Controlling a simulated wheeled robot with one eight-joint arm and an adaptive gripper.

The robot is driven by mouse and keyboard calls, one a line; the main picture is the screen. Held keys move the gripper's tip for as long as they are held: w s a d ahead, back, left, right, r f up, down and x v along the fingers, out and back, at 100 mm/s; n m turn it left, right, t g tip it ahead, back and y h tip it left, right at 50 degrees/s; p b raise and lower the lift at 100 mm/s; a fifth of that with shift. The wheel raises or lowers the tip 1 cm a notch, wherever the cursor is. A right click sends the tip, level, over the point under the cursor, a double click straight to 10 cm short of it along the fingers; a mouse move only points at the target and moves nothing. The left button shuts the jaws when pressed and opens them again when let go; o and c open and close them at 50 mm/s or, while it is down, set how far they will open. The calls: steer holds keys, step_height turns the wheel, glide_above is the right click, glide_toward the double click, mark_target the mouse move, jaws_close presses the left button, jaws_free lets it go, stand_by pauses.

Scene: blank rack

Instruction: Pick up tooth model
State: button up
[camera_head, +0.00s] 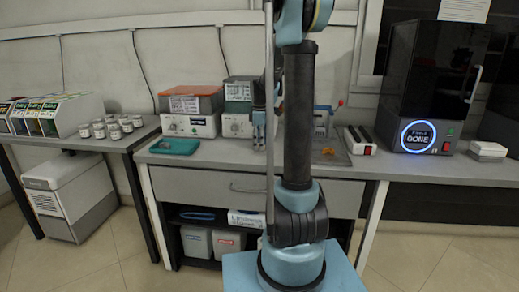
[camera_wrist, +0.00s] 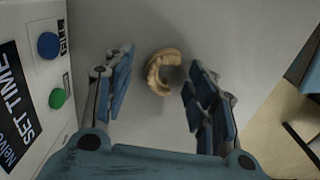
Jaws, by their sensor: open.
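The tooth model (camera_wrist: 157,77) is a small beige, C-shaped arch lying on the grey tabletop in the wrist view. My gripper (camera_wrist: 160,78) is open, with one blue-grey finger on each side of the model. The model appears between the fingertips, with gaps on both sides; I cannot tell the height between them. In the head view my gripper (camera_head: 259,132) hangs over the bench in front of the lab machines. I cannot make out the tooth model in that view.
A white machine with blue and green buttons (camera_wrist: 48,72) stands close left of my gripper in the wrist view. The table edge (camera_wrist: 262,98) is on the right. In the head view, a teal tray (camera_head: 175,146) lies left, and a black 3D printer (camera_head: 436,85) stands right.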

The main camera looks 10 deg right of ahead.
steer(key=shift+c, duration=0.3)
steer(key=c, duration=0.8)
steer(key=shift+c, duration=0.2)
steer(key=shift+r, duration=0.1)
